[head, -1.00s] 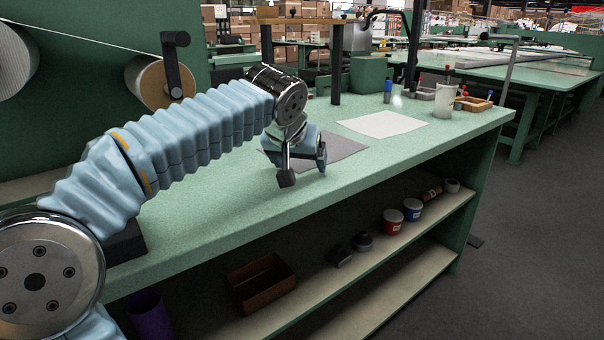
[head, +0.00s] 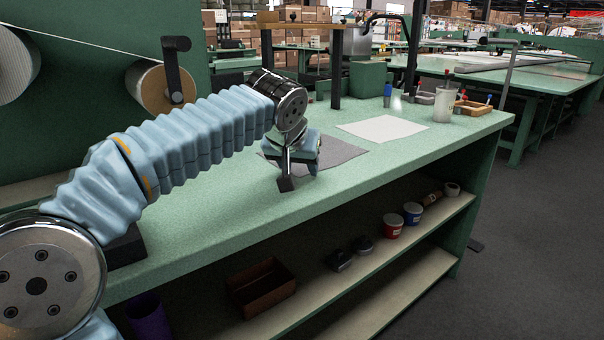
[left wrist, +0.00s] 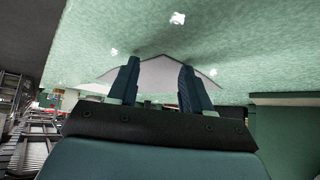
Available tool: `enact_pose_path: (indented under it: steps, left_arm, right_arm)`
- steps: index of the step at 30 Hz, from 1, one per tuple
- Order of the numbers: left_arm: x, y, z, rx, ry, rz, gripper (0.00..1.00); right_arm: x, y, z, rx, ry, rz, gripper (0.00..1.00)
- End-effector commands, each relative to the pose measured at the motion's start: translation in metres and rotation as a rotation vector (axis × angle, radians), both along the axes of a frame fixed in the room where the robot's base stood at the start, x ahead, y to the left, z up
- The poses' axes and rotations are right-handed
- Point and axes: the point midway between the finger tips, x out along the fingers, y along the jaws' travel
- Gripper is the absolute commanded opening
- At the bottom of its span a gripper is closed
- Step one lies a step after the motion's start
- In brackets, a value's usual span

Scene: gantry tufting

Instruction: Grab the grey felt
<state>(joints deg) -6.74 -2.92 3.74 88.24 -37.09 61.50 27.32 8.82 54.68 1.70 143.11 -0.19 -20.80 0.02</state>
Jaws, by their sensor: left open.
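The grey felt (head: 338,152) lies flat on the green bench top, partly hidden behind my left gripper in the head view. My left gripper (head: 299,180) points down at the near left part of the felt and is open. In the left wrist view, the two fingers (left wrist: 157,82) stand apart with nothing between them, and a grey sheet, apparently the felt (left wrist: 156,72), shows beyond them. I cannot tell whether the fingertips touch the felt or the bench. My right gripper is not in view.
A white sheet (head: 382,128) lies to the right of the felt on the bench (head: 230,222). A white cup (head: 443,104), a blue marker (head: 387,95) and a wooden tray (head: 472,107) stand further right. A post (head: 335,75) rises behind the felt. The bench's front edge is clear.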

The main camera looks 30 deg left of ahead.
Motion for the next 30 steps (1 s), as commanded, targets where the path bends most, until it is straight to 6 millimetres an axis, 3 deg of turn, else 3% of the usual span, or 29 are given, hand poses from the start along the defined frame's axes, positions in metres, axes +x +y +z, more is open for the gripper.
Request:
enact_pose_path:
  steps: [18, 26, 30]
  left_arm:
    - [0.000, -0.001, -0.001, -0.001, 0.003, -0.001, 0.00]
    - [0.000, -0.001, -0.001, -0.001, 0.003, -0.001, 0.00]
    - [0.000, -0.001, 0.017, -0.001, 0.002, -0.001, 0.00]
  right_arm:
    - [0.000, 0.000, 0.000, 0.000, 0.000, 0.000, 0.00]
    - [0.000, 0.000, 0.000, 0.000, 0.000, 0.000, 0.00]
    - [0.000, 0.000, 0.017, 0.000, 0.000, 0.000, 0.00]
